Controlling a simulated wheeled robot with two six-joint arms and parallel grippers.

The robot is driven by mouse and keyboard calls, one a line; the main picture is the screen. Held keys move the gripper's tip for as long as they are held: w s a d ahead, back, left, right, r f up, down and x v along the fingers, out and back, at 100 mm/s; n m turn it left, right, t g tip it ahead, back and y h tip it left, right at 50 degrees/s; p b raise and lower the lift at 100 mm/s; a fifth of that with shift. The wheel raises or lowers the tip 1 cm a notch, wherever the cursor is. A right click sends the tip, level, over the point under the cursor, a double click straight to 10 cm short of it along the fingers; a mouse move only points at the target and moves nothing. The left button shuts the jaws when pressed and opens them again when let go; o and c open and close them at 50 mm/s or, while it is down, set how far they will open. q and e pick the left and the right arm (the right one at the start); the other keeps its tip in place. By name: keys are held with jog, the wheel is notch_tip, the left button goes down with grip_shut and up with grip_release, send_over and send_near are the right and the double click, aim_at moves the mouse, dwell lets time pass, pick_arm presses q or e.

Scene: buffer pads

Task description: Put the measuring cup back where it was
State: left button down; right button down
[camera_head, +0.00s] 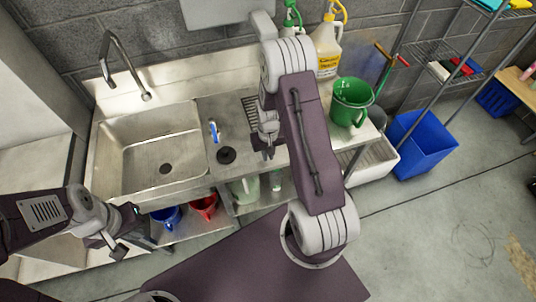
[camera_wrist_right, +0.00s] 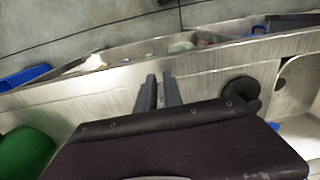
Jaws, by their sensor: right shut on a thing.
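I cannot tell for sure which vessel is the measuring cup. A pale green translucent jug (camera_head: 245,190) stands on the lower shelf under the counter. A larger dark green pitcher (camera_head: 352,103) stands on the counter at the right, and part of it shows in the right wrist view (camera_wrist_right: 24,152). My right gripper (camera_head: 262,148) is over the counter between the drain disc and the pitcher. In the right wrist view its fingers (camera_wrist_right: 159,92) are close together, and what they hold is hidden. My left gripper (camera_head: 116,246) is low at the left, in front of the sink; its jaw opening is unclear.
A steel sink (camera_head: 112,150) with a faucet is at the left. A black disc (camera_head: 226,156) and a blue-handled tool (camera_head: 214,131) are on the counter. Blue (camera_head: 167,215) and red (camera_head: 204,206) buckets are on the lower shelf. A blue bin (camera_head: 423,142) stands right.

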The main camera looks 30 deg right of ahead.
jog(key=shift+w+f, duration=0.2)
jog(key=shift+f, duration=0.2)
jog(key=shift+a, duration=0.1)
jog(key=shift+s+f, duration=0.15)
jog(key=c, duration=1.5)
grip_release()
notch_tip(320, 180, up, 12)
jog(key=r, duration=0.1)
jog(key=s+a, duration=0.3)
jog(key=s+a+r+n, duration=0.1)
jog(key=s+a, duration=0.2)
jog(key=s, duration=0.1)
jog(key=s+a+r+n+t+b, duration=0.1)
jog(key=s+a, duration=0.2)
jog(key=shift+s+a+r, duration=0.1)
jog(key=shift+s, duration=0.3)
